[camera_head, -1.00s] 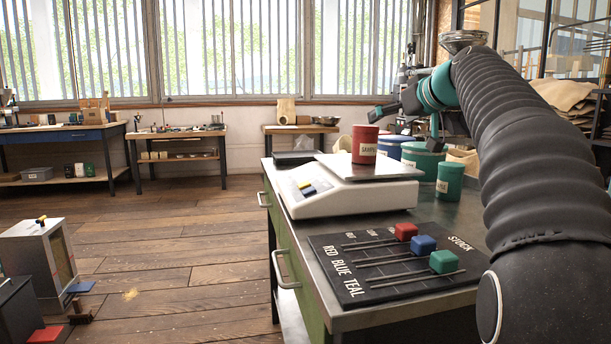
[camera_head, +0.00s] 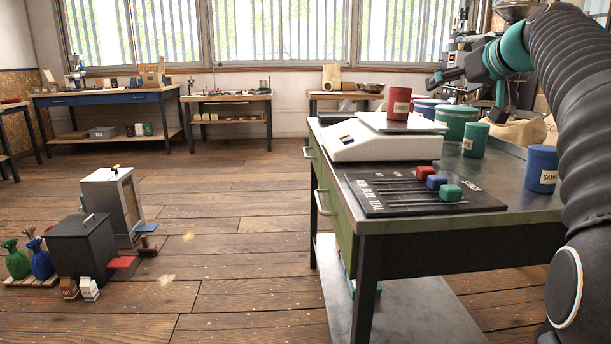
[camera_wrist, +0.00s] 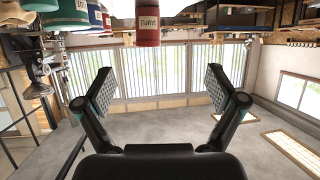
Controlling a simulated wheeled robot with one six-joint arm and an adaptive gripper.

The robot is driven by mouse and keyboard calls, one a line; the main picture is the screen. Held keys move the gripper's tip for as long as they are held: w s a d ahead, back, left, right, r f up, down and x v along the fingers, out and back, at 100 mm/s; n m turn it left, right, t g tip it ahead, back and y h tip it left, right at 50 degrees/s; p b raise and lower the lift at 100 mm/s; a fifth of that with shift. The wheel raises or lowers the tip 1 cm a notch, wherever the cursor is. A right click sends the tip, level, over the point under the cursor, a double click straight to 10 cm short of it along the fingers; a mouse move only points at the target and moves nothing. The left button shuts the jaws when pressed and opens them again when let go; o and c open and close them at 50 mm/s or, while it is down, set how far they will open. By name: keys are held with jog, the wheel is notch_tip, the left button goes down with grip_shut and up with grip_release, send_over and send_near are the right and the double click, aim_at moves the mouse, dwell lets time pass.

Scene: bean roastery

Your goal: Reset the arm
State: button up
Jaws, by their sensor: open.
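My arm (camera_head: 575,110) reaches up along the right side of the head view, over the right part of the green workbench. My gripper (camera_head: 445,79) is at its far end, above the back of the bench and behind the red tin. In the wrist view my gripper (camera_wrist: 160,90) has its two fingers spread wide with nothing between them. The wrist picture is upside down, with the windows beyond the fingers. The red sample tin (camera_head: 397,104) stands on the white scale (camera_head: 385,142) and also shows in the wrist view (camera_wrist: 147,25), apart from the fingers.
A black slider board (camera_head: 400,208) with red, blue and teal knobs lies at the bench front. A blue tin (camera_head: 541,168) and a green tin (camera_head: 475,140) stand at right. The middle floor is clear.

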jog(key=s+a+f+g, duration=0.1)
jog(key=s+a+f, duration=0.3)
jog(key=s+f, duration=0.1)
jog(key=s+a+f+m+g, duration=0.1)
jog(key=s+a+f, duration=0.3)
jog(key=s+f, duration=0.1)
jog(key=s+a+f+g+h, duration=0.1)
jog(key=s+a+f+g, duration=0.1)
jog(key=s+f, duration=0.3)
jog(key=shift+s+a+f+m, duration=0.2)
jog(key=shift+a+f, duration=0.25)
jog(key=shift+f, duration=0.05)
jog(key=shift+s+a+f+m, duration=0.15)
jog(key=shift+a+f+m, duration=0.05)
jog(key=shift+a+f, duration=0.3)
jog(key=s+a+f+g+h, duration=0.2)
jog(key=s+f+g, duration=0.1)
jog(key=s+f, duration=1.6)
notch_tip(320, 180, down, 3)
jog(key=shift+s+a+r+m, duration=0.1)
jog(key=shift+s+a+m, duration=0.1)
jog(key=shift+s+m, duration=0.1)
